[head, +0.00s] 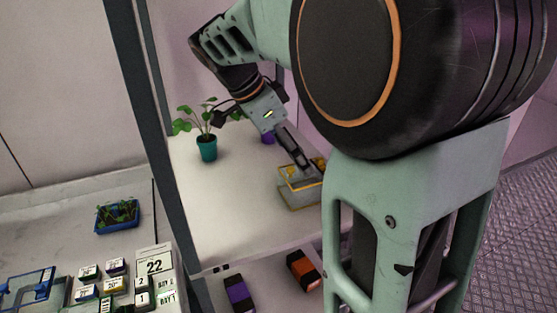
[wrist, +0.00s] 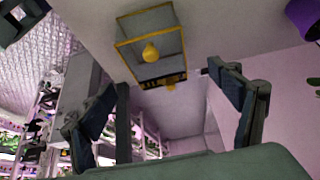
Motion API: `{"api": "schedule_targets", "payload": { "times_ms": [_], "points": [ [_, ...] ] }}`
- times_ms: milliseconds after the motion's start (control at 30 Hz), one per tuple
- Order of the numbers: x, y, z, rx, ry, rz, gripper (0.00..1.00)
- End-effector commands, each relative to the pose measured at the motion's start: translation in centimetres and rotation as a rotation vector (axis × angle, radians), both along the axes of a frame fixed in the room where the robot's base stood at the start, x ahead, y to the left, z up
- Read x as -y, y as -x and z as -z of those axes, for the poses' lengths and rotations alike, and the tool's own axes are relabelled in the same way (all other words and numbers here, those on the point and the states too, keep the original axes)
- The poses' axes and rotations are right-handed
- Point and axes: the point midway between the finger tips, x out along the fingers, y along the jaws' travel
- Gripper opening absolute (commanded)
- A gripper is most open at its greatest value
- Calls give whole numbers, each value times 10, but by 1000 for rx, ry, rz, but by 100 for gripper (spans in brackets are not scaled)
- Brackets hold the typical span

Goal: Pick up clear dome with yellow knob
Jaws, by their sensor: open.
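The clear dome is a see-through box with yellow edges (head: 297,200) on the white shelf, partly hidden by my arm in the head view. In the wrist view the clear dome (wrist: 137,22) shows with its round yellow knob (wrist: 151,53) pointing toward my gripper. My gripper (head: 303,163) is just above the dome in the head view. In the wrist view my gripper (wrist: 165,82) has its two dark fingers wide apart, with nothing between them. The knob lies beyond the fingertips, between their lines; contact is not visible.
A leafy plant in a teal pot (head: 206,149) stands left of my arm, with a purple pot (head: 267,138) behind the wrist. A dark post (head: 150,110) stands at the shelf's left edge. Purple (head: 238,293) and orange (head: 302,269) boxes lie below. The shelf's front left is clear.

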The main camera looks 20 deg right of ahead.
Motion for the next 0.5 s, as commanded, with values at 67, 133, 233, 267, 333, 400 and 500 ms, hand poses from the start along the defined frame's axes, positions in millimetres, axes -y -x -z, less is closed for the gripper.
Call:
{"api": "schedule_targets", "payload": {
  "times_ms": [67,133,233,267,333,400,500],
  "points": [
    [7,0,11,-2,0,2,83],
    [10,0,18,-2,0,1,83],
    [13,0,24,-1,0,0,83],
    [14,0,25,-1,0,0,83],
    [17,1,32,-3,0,1,83],
    [20,3,42,-5,-1,1,83],
    [25,4,57,-4,-1,1,83]
  ]
}}
